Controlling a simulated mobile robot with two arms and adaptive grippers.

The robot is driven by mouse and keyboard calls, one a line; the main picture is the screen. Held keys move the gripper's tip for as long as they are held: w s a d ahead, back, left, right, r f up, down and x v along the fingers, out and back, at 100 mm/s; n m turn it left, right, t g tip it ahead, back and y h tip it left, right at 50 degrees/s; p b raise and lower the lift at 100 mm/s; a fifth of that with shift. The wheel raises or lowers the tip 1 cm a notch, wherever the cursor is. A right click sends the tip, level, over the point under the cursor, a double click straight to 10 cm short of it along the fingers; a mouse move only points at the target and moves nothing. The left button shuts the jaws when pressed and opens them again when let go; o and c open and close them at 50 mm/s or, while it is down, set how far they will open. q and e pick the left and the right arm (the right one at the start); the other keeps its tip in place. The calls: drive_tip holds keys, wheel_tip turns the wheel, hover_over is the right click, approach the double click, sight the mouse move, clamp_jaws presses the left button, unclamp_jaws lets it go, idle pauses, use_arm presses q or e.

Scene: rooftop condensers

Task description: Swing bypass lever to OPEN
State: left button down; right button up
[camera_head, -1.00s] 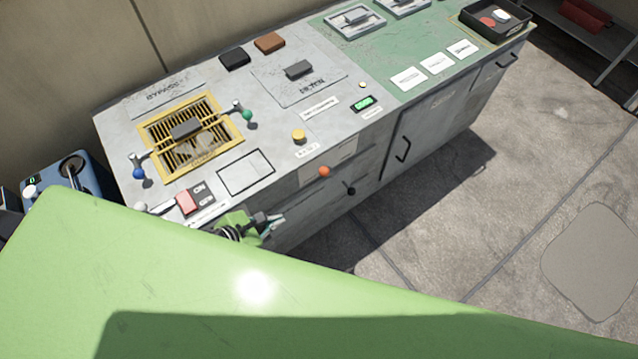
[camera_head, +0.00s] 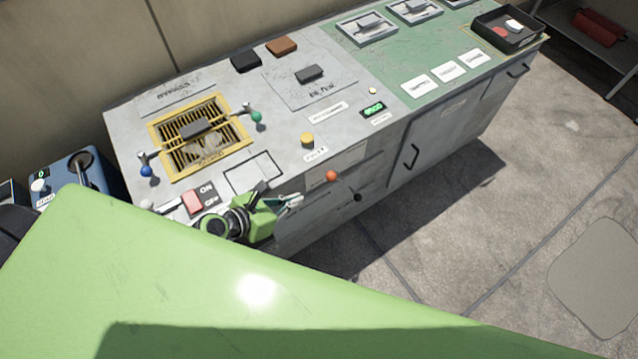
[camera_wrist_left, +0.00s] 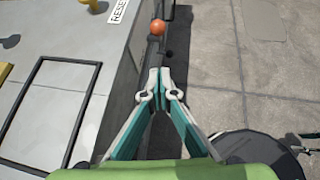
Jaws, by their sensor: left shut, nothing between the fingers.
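An orange ball knob (camera_head: 331,176) stands out from the front face of the grey cabinet, with a dark knob (camera_head: 357,197) to its lower right. I cannot read which control is the bypass lever. The orange knob also shows in the left wrist view (camera_wrist_left: 157,27), ahead of the fingertips and apart from them. My left gripper (camera_head: 296,200) is shut and empty, just off the cabinet's front edge, left of and below the orange knob. In the left wrist view its fingertips (camera_wrist_left: 159,78) meet. My right gripper is not in view.
The cabinet top (camera_head: 225,95) carries a yellow-framed grate (camera_head: 160,137), blue (camera_head: 146,170) and green (camera_head: 257,117) knobs, a yellow button (camera_head: 307,139) and a red rocker switch (camera_head: 193,203). A door handle (camera_head: 412,156) projects right of the orange knob. The floor in front is clear.

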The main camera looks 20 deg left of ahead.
sight(333, 175)
use_arm(q)
drive_tip(key=w+d+f, duration=0.2)
drive_tip(key=w+d, duration=0.2)
drive_tip(key=w, duration=0.4)
drive_tip(key=shift+f+p, duration=0.3)
drive_tip(key=shift+f, duration=0.05)
drive_tip(key=shift+w+d, duration=0.1)
drive_tip(key=shift+r, duration=0.1)
